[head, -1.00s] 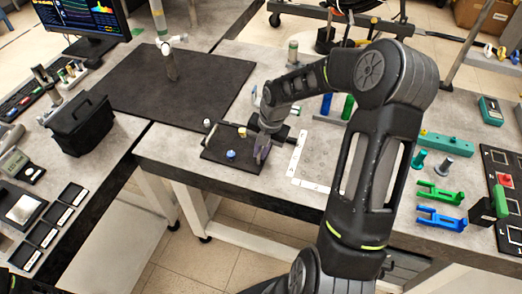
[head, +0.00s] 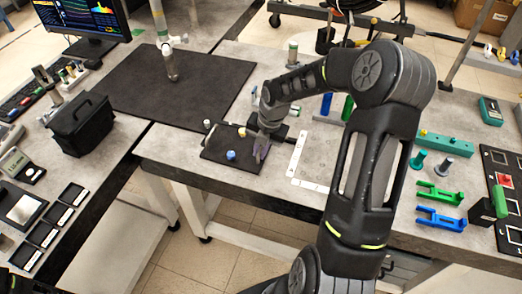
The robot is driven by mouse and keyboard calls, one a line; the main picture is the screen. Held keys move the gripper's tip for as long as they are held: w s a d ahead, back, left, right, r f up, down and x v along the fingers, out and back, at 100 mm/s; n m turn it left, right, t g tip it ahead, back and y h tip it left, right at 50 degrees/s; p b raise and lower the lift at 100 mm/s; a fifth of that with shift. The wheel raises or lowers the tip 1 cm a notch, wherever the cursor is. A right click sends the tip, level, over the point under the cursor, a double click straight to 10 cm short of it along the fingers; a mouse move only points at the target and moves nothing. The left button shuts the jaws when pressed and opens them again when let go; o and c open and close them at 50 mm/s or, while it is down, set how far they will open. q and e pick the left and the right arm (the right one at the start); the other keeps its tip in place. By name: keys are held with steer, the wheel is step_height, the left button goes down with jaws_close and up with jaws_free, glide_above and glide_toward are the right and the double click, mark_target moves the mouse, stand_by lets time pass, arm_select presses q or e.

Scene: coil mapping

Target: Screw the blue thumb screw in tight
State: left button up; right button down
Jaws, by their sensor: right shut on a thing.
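The blue thumb screw (head: 231,155) shows as a small blue knob on the dark square plate (head: 222,166) near the table's front edge. My right gripper (head: 262,150) is at the plate's right side, pointing down, a short way right of the blue knob. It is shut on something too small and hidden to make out. A clear gap shows between its fingers and the blue knob. How deep the screw sits cannot be told. My left gripper is not in view.
A white-edged frame (head: 295,160) lies to the right. A large black mat (head: 160,95) lies behind. Green and blue brackets (head: 440,217) lie far right.

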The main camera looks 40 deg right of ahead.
steer(key=shift+w+d+r, duration=0.1)
steer(key=shift+w+r, duration=0.05)
steer(key=shift+w, duration=0.25)
stand_by(0.5)
steer(key=c, duration=1.4)
jaws_free()
steer(key=shift+w, duration=0.1)
steer(key=shift+c, duration=0.2)
steer(key=shift+o, duration=0.2)
steer(key=shift+s+d+r, duration=0.1)
steer(key=shift+s+r, duration=0.1)
step_height(320, 180, up, 7)
steer(key=s, duration=0.1)
steer(key=shift+d+b, duration=0.3)
steer(key=shift+b, duration=0.1)
steer(key=shift+s, duration=0.1)
